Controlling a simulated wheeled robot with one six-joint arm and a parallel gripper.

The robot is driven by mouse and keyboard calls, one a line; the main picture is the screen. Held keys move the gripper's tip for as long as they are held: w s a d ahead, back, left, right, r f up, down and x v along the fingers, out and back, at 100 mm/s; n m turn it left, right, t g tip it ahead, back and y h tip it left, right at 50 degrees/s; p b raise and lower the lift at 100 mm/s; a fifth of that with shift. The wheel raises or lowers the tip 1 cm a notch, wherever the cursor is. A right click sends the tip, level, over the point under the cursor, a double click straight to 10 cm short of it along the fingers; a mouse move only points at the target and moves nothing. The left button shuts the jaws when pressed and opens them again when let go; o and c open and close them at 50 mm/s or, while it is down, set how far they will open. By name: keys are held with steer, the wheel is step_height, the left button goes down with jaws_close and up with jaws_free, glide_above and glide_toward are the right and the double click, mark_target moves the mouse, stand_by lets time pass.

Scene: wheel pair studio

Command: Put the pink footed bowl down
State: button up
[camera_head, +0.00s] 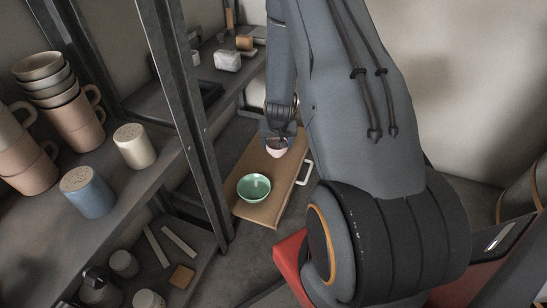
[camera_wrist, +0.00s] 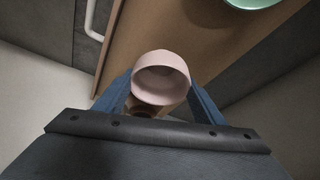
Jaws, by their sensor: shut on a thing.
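My gripper (camera_wrist: 160,100) is shut on the pink footed bowl (camera_wrist: 161,72), with a blue finger on each side of it. In the wrist view I look into the bowl's open mouth. In the head view the pink bowl (camera_head: 277,149) shows small at the end of my arm, over a wooden board with a white handle (camera_head: 250,170). I cannot tell whether the bowl touches the board. Its foot is mostly hidden.
A green bowl (camera_head: 254,187) stands on the near part of the board; it also shows at the wrist view's top right (camera_wrist: 254,2). Dark metal shelving (camera_head: 197,150) with cups, shakers and jars stands to the left. A white handle (camera_head: 305,172) sticks out at the board's right side.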

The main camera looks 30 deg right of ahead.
steer(key=shift+a+f+b, duration=0.1)
steer(key=shift+f+b, duration=0.8)
steer(key=shift+f, duration=1.6)
steer(key=shift+f, duration=0.1)
steer(key=o, duration=1.1)
steer(key=p+v, duration=0.5)
steer(key=v, duration=0.7)
